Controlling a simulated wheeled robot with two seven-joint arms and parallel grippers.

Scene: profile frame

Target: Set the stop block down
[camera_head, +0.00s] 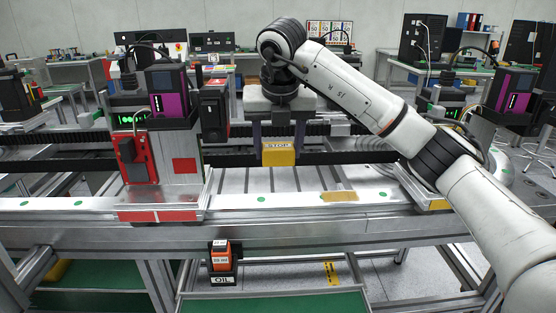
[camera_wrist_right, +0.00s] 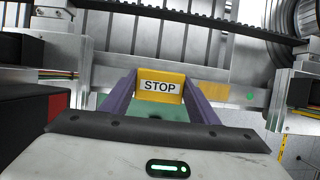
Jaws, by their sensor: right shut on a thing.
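The stop block (camera_head: 279,156) is yellow with a white STOP label. My right gripper (camera_head: 279,150) is shut on it, with one purple-grey finger on each side, and it hangs below the gripper body in front of the black rail. In the right wrist view the stop block (camera_wrist_right: 160,86) sits between the two fingers (camera_wrist_right: 161,92), label facing the camera. Whether its underside touches anything is hidden. My left gripper does not show.
A red and silver carriage (camera_head: 160,170) stands left of the block on the frame. A tan patch (camera_head: 340,197) and green dots mark the front silver rail (camera_head: 290,201). An orange OIL bottle (camera_head: 220,256) stands below. Slatted bars lie under the block.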

